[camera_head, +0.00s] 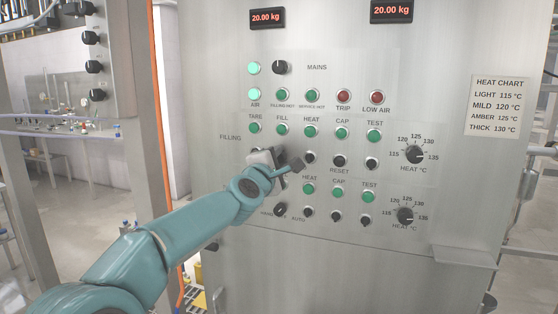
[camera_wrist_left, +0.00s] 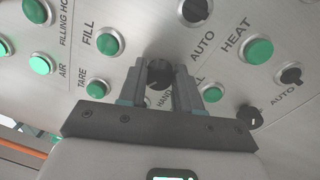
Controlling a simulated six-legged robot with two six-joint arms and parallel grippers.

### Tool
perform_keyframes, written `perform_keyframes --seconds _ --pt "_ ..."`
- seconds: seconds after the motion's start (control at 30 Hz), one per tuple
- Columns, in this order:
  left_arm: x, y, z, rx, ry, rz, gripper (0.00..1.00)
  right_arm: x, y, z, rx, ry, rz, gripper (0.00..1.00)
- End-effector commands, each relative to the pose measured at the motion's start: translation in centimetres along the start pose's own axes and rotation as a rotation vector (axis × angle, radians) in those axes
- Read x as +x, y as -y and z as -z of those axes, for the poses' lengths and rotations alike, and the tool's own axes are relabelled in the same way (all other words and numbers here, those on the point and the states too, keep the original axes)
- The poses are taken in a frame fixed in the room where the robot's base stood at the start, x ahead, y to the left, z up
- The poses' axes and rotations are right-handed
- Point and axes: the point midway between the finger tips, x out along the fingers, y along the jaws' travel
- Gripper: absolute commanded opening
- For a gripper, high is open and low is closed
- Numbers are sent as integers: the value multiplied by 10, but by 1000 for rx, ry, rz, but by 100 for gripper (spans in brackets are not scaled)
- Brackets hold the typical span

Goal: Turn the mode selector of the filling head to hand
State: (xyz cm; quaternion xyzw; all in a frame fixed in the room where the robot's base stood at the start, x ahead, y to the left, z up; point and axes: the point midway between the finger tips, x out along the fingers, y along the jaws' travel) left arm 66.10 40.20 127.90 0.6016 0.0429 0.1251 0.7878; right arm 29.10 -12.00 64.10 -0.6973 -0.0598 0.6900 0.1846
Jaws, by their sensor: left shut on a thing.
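My left gripper (camera_head: 281,160) is at the panel's upper filling row, over the selector position below the TARE and FILL lamps. In the left wrist view its two fingers (camera_wrist_left: 160,88) are shut on a black selector knob (camera_wrist_left: 159,72), one finger on each side. The word HAND is printed close to this knob and AUTO is printed up to its right. The gripper hides the knob in the head view, and its pointer direction cannot be told. My right gripper is not in view.
Neighbouring black selectors (camera_head: 310,158) and a lower row with its own selector (camera_head: 280,209) are close to the gripper. Green lamps (camera_head: 282,129) are above. Two heat dials (camera_head: 414,154) are at the right. A narrow ledge (camera_head: 464,257) juts out at lower right.

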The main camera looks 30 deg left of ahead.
Motion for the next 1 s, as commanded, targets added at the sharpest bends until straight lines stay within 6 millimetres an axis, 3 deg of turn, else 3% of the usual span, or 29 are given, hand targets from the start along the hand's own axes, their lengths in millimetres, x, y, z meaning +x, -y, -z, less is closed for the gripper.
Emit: perform_keyframes --seconds 0.1,0.13,0.2,0.5,0.63,1.0 --pt "0 3 2 -1 -2 6 3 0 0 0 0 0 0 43" --pt "0 3 2 -1 -2 6 36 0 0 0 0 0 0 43" --pt "0 3 1 -1 -1 6 58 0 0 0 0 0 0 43" --pt "-1 2 0 1 0 3 58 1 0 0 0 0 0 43" --pt "-12 2 1 1 0 1 58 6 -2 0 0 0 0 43" --pt "-106 1 1 -1 1 1 58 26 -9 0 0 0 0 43"
